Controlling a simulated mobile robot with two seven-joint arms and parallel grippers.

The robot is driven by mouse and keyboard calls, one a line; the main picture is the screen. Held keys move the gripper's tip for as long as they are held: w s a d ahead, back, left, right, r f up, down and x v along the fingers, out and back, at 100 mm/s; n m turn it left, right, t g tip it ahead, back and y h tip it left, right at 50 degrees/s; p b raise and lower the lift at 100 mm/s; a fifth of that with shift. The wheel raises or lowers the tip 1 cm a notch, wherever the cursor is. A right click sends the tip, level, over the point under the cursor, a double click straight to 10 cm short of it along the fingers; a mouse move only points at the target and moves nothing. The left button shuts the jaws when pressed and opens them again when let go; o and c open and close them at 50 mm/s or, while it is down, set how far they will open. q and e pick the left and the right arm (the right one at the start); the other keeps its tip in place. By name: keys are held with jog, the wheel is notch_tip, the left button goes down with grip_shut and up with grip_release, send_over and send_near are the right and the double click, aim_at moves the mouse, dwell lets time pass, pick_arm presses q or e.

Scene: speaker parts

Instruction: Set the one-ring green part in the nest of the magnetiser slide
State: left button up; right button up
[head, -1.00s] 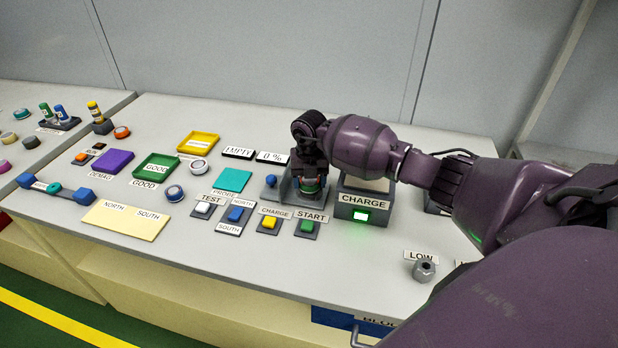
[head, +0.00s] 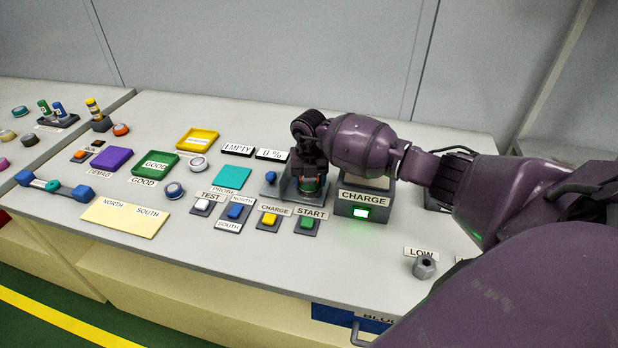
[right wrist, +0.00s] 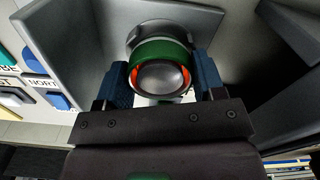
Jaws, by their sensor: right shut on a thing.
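My right gripper (right wrist: 161,85) is shut on the green part (right wrist: 160,52), a round piece with a green band, a grey domed face and orange at its sides. In the right wrist view the part sits between the two blue fingers, inside the grey walls of the magnetiser slide (right wrist: 65,50). A pale round edge shows just behind it; I cannot tell whether the part touches the nest. In the head view the gripper (head: 311,185) points down into the slide (head: 287,187), with a bit of green between its fingers. The ring count is not clear. My left gripper is not in view.
The CHARGE box (head: 365,205) with a lit green lamp stands just right of the slide. The START button (head: 307,224) and yellow CHARGE button (head: 269,219) lie in front. The front middle of the table is clear.

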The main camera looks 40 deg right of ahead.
jog(key=o, duration=1.1)
jog(key=shift+o, duration=0.7)
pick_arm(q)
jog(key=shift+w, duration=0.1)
pick_arm(e)
notch_tip(320, 180, up, 5)
jog(key=shift+r+p, duration=0.2)
jog(key=shift+p, duration=0.15)
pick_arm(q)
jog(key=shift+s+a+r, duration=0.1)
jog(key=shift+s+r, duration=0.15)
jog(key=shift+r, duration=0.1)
pick_arm(e)
notch_tip(320, 180, up, 6)
jog(key=shift+f, duration=0.25)
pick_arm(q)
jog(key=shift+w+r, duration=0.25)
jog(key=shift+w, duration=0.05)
